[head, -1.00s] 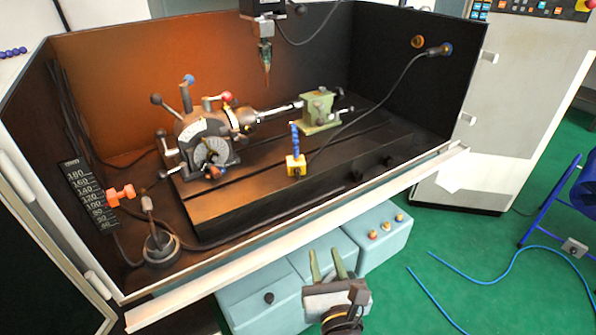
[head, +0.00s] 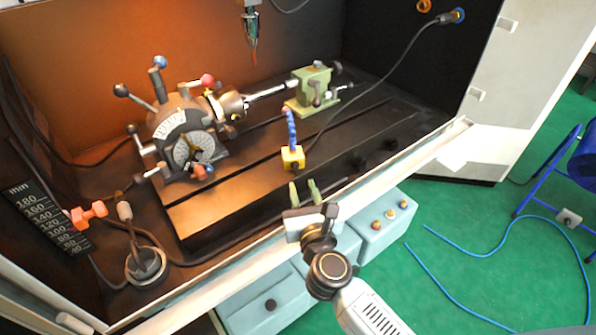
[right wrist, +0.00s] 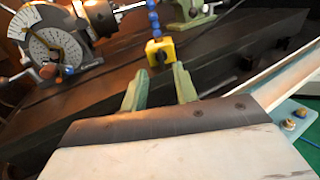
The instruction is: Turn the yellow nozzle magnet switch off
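The yellow nozzle magnet (head: 292,157) is a small yellow block on the dark machine bed, with a blue segmented hose (head: 290,127) rising from it. A black cable runs from beside it to the back right wall. In the right wrist view the yellow block (right wrist: 160,51) lies just beyond my fingertips; its switch cannot be made out clearly. My right gripper (head: 304,190) is open and empty, over the bed's front edge, short of the block and apart from it. Its green fingers (right wrist: 159,86) point toward the block. My left gripper is not in view.
An indexing head (head: 190,135) with several levers stands left on the bed. A green tailstock (head: 312,90) stands behind the block. A spindle tool (head: 252,50) hangs above. The enclosure's pale front rim (head: 425,155) runs below my right arm. Bed around the block is clear.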

